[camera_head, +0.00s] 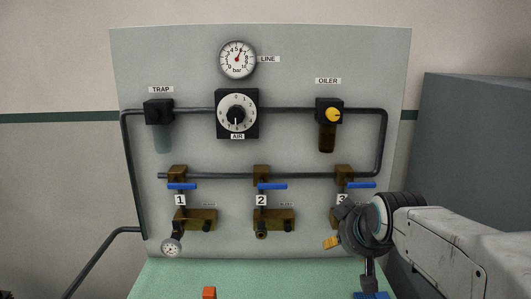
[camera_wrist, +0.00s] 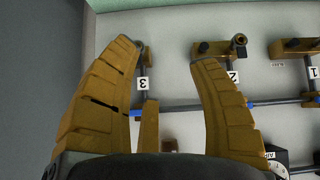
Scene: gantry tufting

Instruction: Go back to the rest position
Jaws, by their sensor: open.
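My gripper (camera_head: 332,242) is at the lower right in the head view, in front of the lower part of the panel (camera_head: 290,75) by station 3. Only a small yellow part of its fingers shows there. In the wrist view my gripper (camera_wrist: 165,52) has its two yellow fingers spread apart, with nothing between them but the panel behind. That view shows the panel upside down. The label 3 (camera_wrist: 143,84) is beside the left finger, and the label 2 (camera_wrist: 232,77) is just right of the right fingertip. I cannot tell the gap between fingers and panel.
Three blue-handled valves, including valve 1 (camera_head: 182,186) and valve 2 (camera_head: 271,186), sit on the lower pipe. A green bench top (camera_head: 255,275) carries an orange block (camera_head: 209,293). A grey cabinet (camera_head: 475,135) stands at the right. A pipe (camera_head: 100,262) slants out at the lower left.

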